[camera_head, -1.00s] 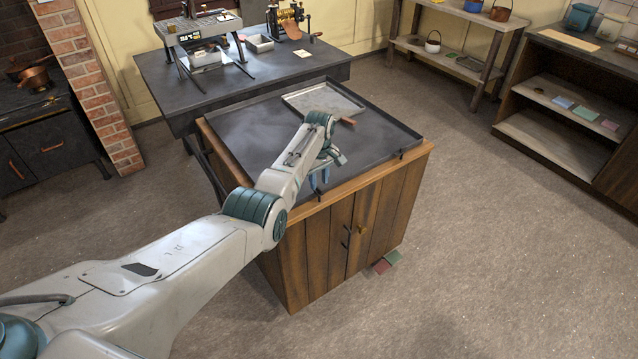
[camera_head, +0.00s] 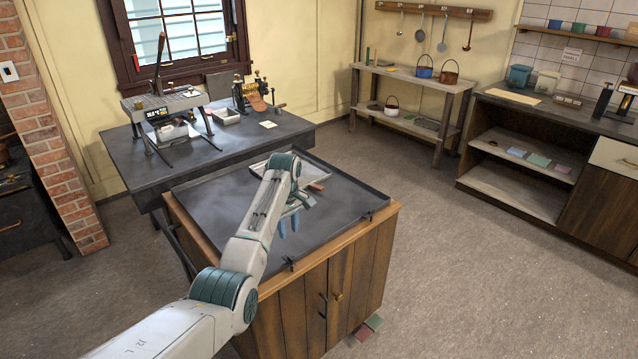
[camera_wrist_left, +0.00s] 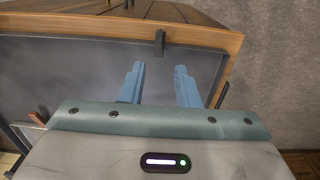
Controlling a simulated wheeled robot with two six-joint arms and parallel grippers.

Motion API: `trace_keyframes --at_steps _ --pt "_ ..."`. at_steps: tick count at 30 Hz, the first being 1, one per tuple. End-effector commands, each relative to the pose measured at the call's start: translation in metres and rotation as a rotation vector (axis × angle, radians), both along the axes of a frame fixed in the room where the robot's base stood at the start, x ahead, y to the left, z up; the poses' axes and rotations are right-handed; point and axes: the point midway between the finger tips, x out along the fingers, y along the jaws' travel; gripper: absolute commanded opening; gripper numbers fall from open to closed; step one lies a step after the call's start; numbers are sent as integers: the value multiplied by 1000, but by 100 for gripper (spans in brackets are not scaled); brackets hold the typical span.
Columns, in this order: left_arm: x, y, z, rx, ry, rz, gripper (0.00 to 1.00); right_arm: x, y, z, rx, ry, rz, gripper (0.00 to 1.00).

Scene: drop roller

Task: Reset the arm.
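My left arm reaches in from the bottom left of the head view, over the dark tray-like top (camera_head: 215,205) of a wooden cabinet. My left gripper (camera_head: 288,222) points down above the cabinet top's near right part. In the left wrist view its two blue fingers (camera_wrist_left: 158,85) are apart with nothing between them. How high the fingertips are above the top I cannot tell. My right gripper is in no view.
A light metal tray (camera_head: 313,177) lies at the cabinet top's far side, partly behind my arm. A dark table (camera_head: 270,140) with machines stands behind. Red and green pads (camera_head: 368,329) lie on the floor by the cabinet. Shelves (camera_head: 405,120) stand further right, past open floor.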

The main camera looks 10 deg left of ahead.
Motion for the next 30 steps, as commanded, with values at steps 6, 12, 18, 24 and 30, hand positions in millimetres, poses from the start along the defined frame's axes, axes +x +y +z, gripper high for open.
trace_keyframes --at_steps 6,12,18,24,30 --pt "-22 8 -37 4 -16 -49 29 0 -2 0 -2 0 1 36" --pt "-81 23 -99 24 -59 -173 29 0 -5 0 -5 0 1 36" --pt "-155 35 -143 57 -103 -312 29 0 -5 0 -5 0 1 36" --pt "-239 44 -166 96 -142 -463 29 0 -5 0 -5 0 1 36" --pt "-329 48 -167 140 -177 -621 29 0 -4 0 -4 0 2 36"
